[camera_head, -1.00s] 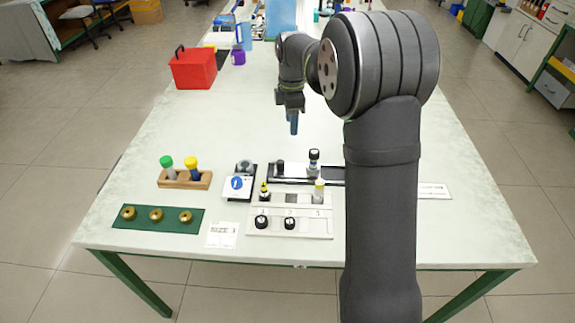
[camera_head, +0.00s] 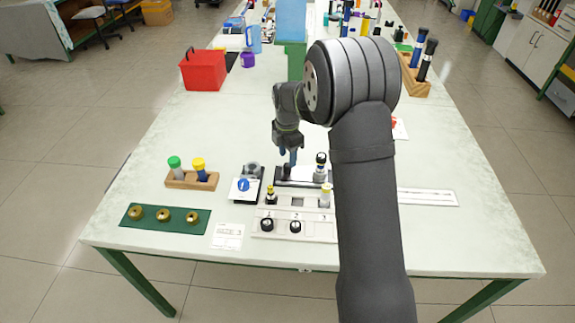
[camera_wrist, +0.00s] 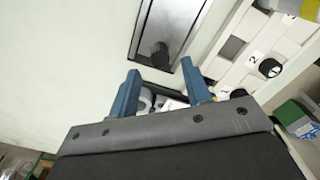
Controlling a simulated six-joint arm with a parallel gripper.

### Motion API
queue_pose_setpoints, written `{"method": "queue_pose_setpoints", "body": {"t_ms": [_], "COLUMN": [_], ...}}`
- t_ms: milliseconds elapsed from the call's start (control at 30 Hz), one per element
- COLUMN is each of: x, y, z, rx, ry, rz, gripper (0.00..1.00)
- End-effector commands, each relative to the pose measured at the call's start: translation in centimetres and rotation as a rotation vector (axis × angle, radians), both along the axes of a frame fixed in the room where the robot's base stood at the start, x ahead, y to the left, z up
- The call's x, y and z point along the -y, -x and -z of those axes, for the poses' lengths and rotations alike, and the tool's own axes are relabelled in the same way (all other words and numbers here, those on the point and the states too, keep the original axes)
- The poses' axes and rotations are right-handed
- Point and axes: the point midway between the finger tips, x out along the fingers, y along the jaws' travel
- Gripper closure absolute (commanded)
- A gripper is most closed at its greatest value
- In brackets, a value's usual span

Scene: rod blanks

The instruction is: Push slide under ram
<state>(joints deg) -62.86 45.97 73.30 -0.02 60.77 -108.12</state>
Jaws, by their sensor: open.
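The slide assembly (camera_head: 310,184) is a dark base behind the numbered plate, with a metal strip that shows in the wrist view (camera_wrist: 172,22). A black upright knob (camera_head: 287,173) stands near its left end; the wrist view shows this knob (camera_wrist: 160,54) ahead of the fingers. A black-topped post (camera_head: 320,159) with a pale collar, apparently the ram, stands to the right of the knob. My gripper (camera_head: 288,157) is above and close to the knob. In the wrist view its blue fingers (camera_wrist: 160,70) are apart with nothing between the tips. Contact with the knob cannot be told.
In front is a white plate (camera_head: 266,225) with numbers, black knobs and a yellow-topped piece. A scale-like device (camera_head: 245,188) and a wooden rack (camera_head: 192,180) with green- and yellow-capped pieces stand left. A green mat (camera_head: 165,218) holds brass rings.

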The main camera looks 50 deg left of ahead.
Motion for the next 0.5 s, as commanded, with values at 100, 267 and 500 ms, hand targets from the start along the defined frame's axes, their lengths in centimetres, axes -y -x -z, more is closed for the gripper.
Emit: {"method": "queue_pose_setpoints", "body": {"t_ms": [100, 267, 500], "x": [0.0, 0.0, 0.0], "y": [0.0, 0.0, 0.0], "z": [2.3, 4.1, 4.9], "rx": [0.0, 0.0, 0.0], "ry": [0.002, 0.001, -0.001], "rz": [0.0, 0.001, 0.001], "gripper": [0.56, 0.56, 0.56]}}
